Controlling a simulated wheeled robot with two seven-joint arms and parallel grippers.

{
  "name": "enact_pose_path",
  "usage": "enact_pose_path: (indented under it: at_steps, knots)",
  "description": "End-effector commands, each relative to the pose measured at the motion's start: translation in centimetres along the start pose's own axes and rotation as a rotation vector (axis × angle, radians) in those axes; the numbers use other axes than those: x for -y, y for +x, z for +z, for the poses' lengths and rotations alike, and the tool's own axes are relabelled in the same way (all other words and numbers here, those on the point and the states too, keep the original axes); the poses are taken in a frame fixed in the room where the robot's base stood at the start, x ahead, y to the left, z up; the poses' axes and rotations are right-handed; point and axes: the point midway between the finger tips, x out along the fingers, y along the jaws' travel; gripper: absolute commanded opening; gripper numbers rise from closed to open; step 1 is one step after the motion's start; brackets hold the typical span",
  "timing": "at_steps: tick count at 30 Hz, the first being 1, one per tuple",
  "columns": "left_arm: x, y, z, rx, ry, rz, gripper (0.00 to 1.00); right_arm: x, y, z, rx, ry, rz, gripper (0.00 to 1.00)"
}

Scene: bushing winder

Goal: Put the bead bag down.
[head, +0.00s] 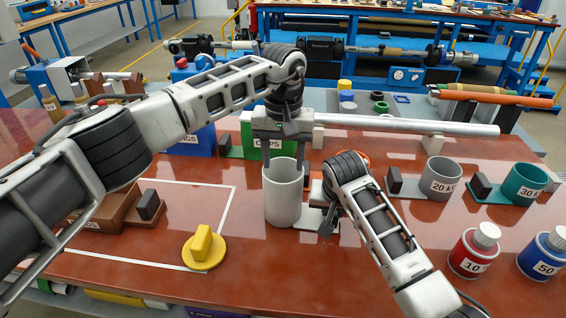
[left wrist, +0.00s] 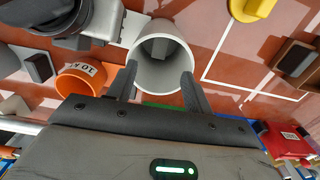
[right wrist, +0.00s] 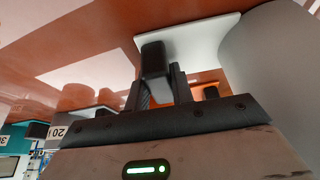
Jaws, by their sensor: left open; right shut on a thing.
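I cannot surely identify the bead bag in any view. A tall light-grey cup (head: 284,200) stands on the red-brown table, and a grey shape (left wrist: 160,46) shows inside it in the left wrist view; what it is I cannot tell. My left gripper (head: 285,158) is open, pointing down at the cup's mouth, its fingers (left wrist: 160,80) apart near the rim. My right gripper (head: 326,208) is low beside the cup. In the right wrist view its fingers (right wrist: 160,88) are shut on a black block handle (right wrist: 153,60) on the cup's pale plate (right wrist: 195,38).
A yellow knobbed disc (head: 203,248) lies front left by a white outline. A grey cup (head: 440,178), a teal cup (head: 524,182), a red jar (head: 474,252) and a blue jar (head: 545,254) stand right. An orange cup (left wrist: 80,82) is near the grippers. A long pipe (head: 410,125) lies behind.

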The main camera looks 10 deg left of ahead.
Motion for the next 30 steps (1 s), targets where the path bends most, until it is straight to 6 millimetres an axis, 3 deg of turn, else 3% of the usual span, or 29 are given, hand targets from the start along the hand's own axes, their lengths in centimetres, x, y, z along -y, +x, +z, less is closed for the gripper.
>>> enact_pose_path:
  at_steps: [9,24,25,27,30]
  knots:
    - [0.0,-4.6,-0.1,-0.003,-0.001,0.0,0.52,-0.1,0.1,0.1,0.002,0.0,0.002,0.0]
    - [0.0,-5.2,0.0,-0.001,0.0,0.0,0.52,0.0,0.1,0.1,0.001,0.0,0.001,0.0]
    - [0.0,-5.2,0.0,-0.001,0.0,0.0,0.52,0.0,0.1,0.1,0.001,0.0,0.001,0.29]
    - [0.0,-5.2,0.0,-0.001,0.0,0.0,0.52,0.0,0.1,0.1,0.001,0.0,0.001,0.48]
    - [0.0,-5.2,0.0,-0.001,0.0,0.0,0.52,0.0,0.1,0.1,0.001,0.0,0.001,0.49]
